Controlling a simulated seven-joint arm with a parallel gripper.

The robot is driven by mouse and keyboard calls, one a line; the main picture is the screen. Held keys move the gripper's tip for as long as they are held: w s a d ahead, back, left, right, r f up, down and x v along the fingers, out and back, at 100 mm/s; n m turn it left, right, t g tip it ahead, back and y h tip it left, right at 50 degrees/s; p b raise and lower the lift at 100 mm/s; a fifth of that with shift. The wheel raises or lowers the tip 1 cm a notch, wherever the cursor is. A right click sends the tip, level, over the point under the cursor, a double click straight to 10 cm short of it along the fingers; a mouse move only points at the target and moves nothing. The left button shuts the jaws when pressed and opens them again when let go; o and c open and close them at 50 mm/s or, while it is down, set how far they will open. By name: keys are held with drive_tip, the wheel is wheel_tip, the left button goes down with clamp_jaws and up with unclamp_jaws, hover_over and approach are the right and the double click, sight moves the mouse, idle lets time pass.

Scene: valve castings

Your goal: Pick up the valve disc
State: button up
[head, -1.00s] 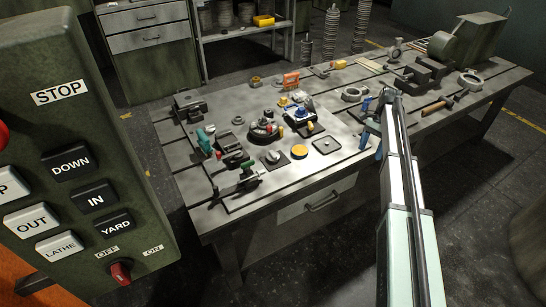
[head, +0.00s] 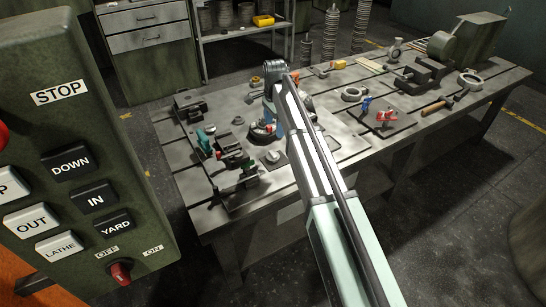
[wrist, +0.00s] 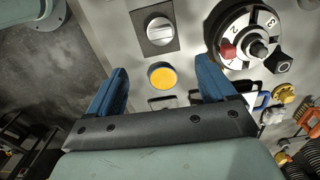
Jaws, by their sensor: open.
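A round yellow disc in a grey rim, which may be the valve disc, shows in the wrist view (wrist: 161,75). It lies flat on the bench below the gap between my fingers; in the head view my arm hides it. My gripper (wrist: 161,68) is open and empty, with one blue finger to each side of the disc in the picture. The fingers appear above the bench, and no contact shows. In the head view my gripper (head: 270,113) points down over the middle-left of the bench.
A knob on a dark square plate (wrist: 159,30) and a numbered dial with a red part (wrist: 243,40) sit close by. The grey bench (head: 340,143) also holds a red-handled fitting (head: 383,117) and a hammer (head: 436,107). A button panel (head: 80,150) stands at left.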

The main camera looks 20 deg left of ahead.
sight(273, 153)
drive_tip(key=f, duration=1.3)
drive_tip(key=shift+s+a+f, duration=0.15)
drive_tip(key=shift+a+f, duration=0.05)
drive_tip(key=shift+f, duration=0.1)
drive_tip(key=c, duration=1.2)
drive_tip(key=shift+c, duration=0.2)
